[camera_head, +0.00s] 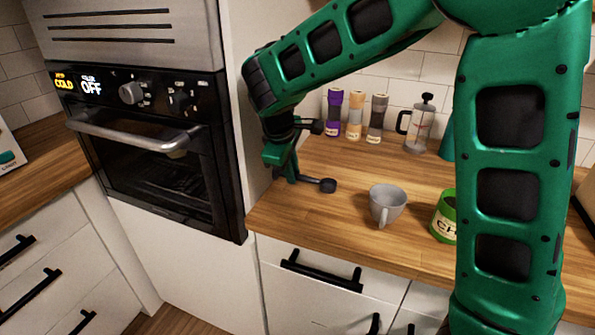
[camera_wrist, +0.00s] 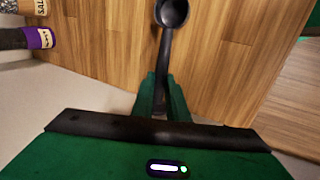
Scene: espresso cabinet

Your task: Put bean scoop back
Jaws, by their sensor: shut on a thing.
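The bean scoop is black, with a small round bowl and a thin handle. My gripper (camera_head: 292,176) is shut on its handle, at the left end of the wooden counter near the tall oven cabinet. The scoop (camera_head: 328,185) points right from the fingers in the head view, its bowl low over the counter. In the wrist view the scoop (camera_wrist: 166,38) reaches up from between the green fingers (camera_wrist: 162,92), and its bowl opening faces the camera. I cannot tell whether the bowl touches the counter.
A grey cup (camera_head: 388,203) stands right of the scoop. A green labelled container (camera_head: 443,217) is partly hidden by my arm. Several spice jars (camera_head: 354,116) and a French press (camera_head: 418,128) stand at the back wall. The oven (camera_head: 150,140) is at the left. Counter behind the cup is clear.

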